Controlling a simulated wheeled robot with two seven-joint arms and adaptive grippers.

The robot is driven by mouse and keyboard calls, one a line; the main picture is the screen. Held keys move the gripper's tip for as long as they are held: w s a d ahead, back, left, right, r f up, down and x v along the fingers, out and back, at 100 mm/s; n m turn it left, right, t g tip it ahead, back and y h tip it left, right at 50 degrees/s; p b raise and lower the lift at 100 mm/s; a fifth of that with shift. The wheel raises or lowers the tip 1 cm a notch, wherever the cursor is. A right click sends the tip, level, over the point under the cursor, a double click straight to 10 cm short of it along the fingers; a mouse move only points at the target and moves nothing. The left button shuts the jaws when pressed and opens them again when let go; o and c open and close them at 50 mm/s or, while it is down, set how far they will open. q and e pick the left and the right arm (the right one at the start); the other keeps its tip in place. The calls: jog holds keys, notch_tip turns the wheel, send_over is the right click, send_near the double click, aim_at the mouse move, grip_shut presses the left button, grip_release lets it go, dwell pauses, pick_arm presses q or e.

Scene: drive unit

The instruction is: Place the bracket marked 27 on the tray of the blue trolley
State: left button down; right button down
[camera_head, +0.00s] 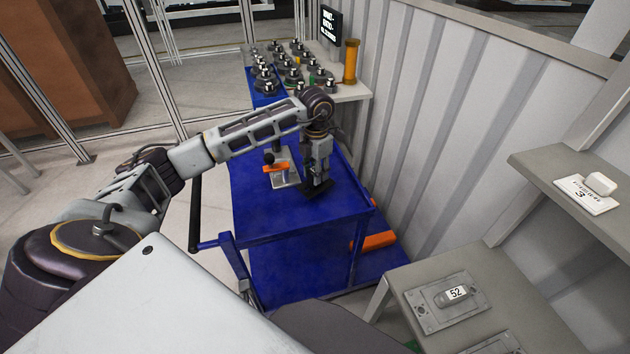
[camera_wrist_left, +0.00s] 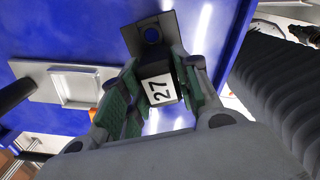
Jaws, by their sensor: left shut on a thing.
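The bracket marked 27 (camera_wrist_left: 160,88) is between the green-padded fingers of my left gripper (camera_head: 318,176); its white label faces the left wrist camera. Its dark plate with a hole (camera_wrist_left: 152,36) extends past the fingers. In the head view the bracket's dark base (camera_head: 316,192) shows below the fingers, over the right part of the blue trolley's tray (camera_head: 255,212). I cannot tell whether it touches the tray. My right gripper is not in view.
A grey fixture with an orange part (camera_head: 277,168) stands on the tray, left of my left gripper. A corrugated wall (camera_head: 440,140) is close on the right. A table behind holds several dark parts (camera_head: 265,82) and an orange cylinder (camera_head: 351,62). A plate marked 52 (camera_head: 447,300) lies front right.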

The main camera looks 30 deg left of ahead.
pick_arm(q)
jog(key=shift+f, duration=0.2)
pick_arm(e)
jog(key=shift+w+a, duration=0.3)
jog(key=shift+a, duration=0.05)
